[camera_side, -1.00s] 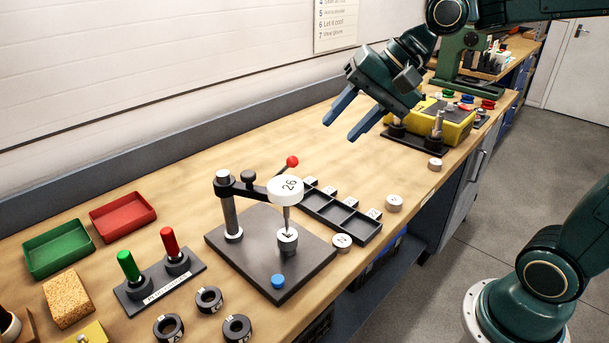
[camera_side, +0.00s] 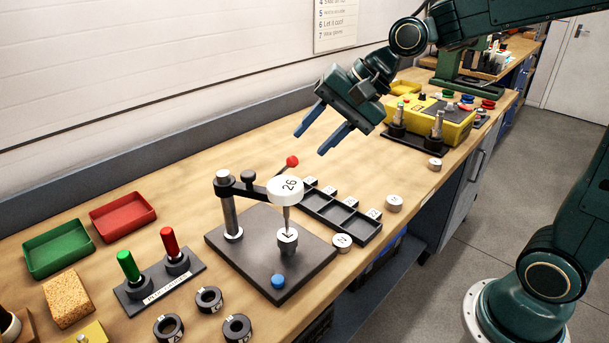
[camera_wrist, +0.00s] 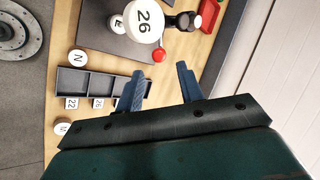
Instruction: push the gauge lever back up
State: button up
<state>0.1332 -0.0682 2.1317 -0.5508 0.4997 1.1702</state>
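The gauge (camera_side: 286,190) has a round white dial head marked 26, held by a dark arm on a post over a dark base plate (camera_side: 262,272). Its lever ends in a red ball (camera_side: 292,161) that sticks up behind the dial in the side view. The gauge's tip meets a small light disc marked L (camera_side: 287,237) on the plate. My gripper (camera_side: 311,137) is open and empty, above and behind the red ball, apart from it. In the wrist view the red ball (camera_wrist: 159,55) lies beyond my open blue fingers (camera_wrist: 159,82), between them and the dial (camera_wrist: 143,20).
A dark compartment tray (camera_side: 340,217) with white number tags stands right of the gauge. Loose light discs (camera_side: 394,203) lie nearby. Green and red plug gauges (camera_side: 168,244), trays (camera_side: 123,216) and dark rings (camera_side: 209,299) are at the left. A yellow box (camera_side: 455,125) stands behind.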

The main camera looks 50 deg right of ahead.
aim_at(284, 168)
jog(key=shift+x, duration=4.75)
grip_shut()
